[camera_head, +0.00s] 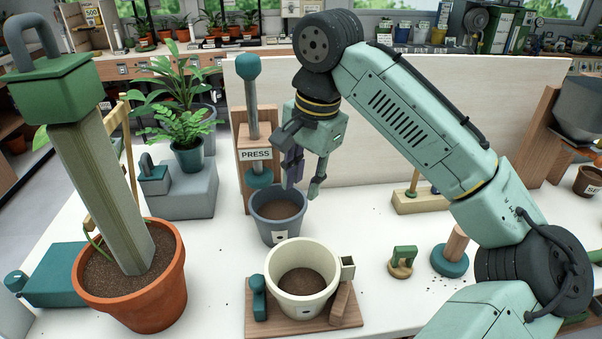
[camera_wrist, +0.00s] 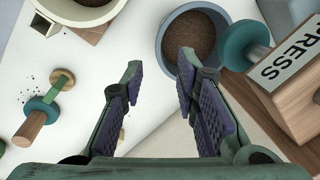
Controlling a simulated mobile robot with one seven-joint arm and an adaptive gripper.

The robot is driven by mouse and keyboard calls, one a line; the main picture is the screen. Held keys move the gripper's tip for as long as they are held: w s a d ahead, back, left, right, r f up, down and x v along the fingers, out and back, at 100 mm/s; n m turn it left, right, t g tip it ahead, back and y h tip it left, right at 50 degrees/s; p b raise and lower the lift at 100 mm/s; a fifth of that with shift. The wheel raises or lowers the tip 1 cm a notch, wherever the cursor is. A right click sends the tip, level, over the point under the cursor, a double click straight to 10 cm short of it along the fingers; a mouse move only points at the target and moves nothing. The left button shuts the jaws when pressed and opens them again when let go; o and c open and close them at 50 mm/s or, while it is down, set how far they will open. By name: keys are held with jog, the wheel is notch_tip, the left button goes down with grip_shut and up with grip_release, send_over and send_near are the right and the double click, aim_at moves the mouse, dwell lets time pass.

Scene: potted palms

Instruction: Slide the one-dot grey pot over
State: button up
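The grey pot (camera_head: 278,219), filled with brown soil, stands on the white table just in front of the press (camera_head: 258,150). A small light label shows on its front; I cannot make out the dot clearly. My gripper (camera_head: 304,186) is above and slightly right of the pot, fingers pointing down, open and empty. In the wrist view the pot (camera_wrist: 165,57) lies beyond the open fingertips (camera_wrist: 160,58), with the press's teal foot (camera_wrist: 243,46) beside it. I cannot tell whether a finger touches the rim.
A cream pot (camera_head: 303,297) sits on a wooden base in front of the grey pot. A terracotta pot with a tall post (camera_head: 135,280) stands at left. A grey block with a fern (camera_head: 186,190) is behind left.

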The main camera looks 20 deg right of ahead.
aim_at(297, 218)
jog(key=f, duration=0.3)
jog(key=w+f+p, duration=0.1)
jog(key=f, duration=0.6)
jog(key=shift+w+a+f, duration=0.3)
jog(key=shift+a+f, duration=0.1)
jog(key=shift+c, duration=0.2)
grip_shut()
